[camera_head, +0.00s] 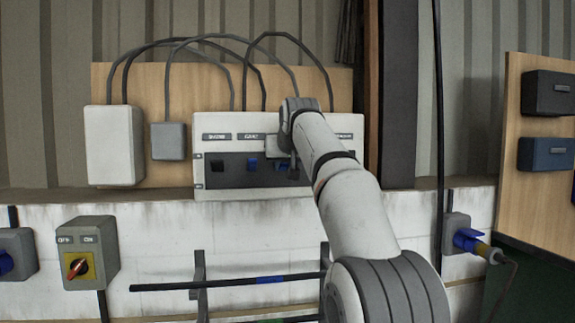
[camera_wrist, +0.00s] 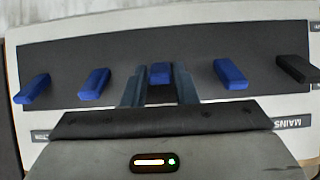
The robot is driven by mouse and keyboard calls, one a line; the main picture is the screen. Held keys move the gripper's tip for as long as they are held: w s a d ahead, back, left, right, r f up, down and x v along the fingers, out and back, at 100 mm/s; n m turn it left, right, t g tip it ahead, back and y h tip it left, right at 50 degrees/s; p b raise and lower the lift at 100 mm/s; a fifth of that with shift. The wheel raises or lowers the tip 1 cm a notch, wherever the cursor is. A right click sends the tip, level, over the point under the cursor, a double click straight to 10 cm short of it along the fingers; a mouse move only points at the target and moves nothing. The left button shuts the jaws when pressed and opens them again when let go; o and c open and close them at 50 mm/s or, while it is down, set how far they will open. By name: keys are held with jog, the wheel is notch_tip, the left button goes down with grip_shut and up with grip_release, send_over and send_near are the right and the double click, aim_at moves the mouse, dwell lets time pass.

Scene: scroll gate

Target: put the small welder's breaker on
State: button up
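The breaker panel is a pale box (camera_head: 228,190) with a dark strip on the wall board, and it also fills the wrist view (camera_wrist: 230,22). A row of switches shows there: a middle blue switch (camera_wrist: 160,73), other blue switches (camera_wrist: 94,83) (camera_wrist: 31,89) (camera_wrist: 231,74), and a black switch (camera_wrist: 297,69) at the right, by a label reading MAINS. My gripper (camera_wrist: 160,80) is open, with one finger on each side of the middle blue switch and narrow gaps. Contact cannot be told. The middle switch's label is hidden, so I cannot tell which breaker is the small welder's.
A white box (camera_head: 114,145) and a small grey box (camera_head: 168,141) are left of the panel, with cables looping above. A rotary switch box (camera_head: 90,253) is lower left. A blue plug and socket (camera_head: 463,238) are at the right. Dark rods (camera_head: 225,284) lie on a rack below.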

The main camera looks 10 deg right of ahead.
jog(key=o, duration=0.4)
jog(key=shift+c, duration=0.2)
jog(key=b+v, duration=0.1)
jog(key=v, duration=0.6)
jog(key=shift+s+r, duration=0.2)
jog(key=shift+s, duration=0.15)
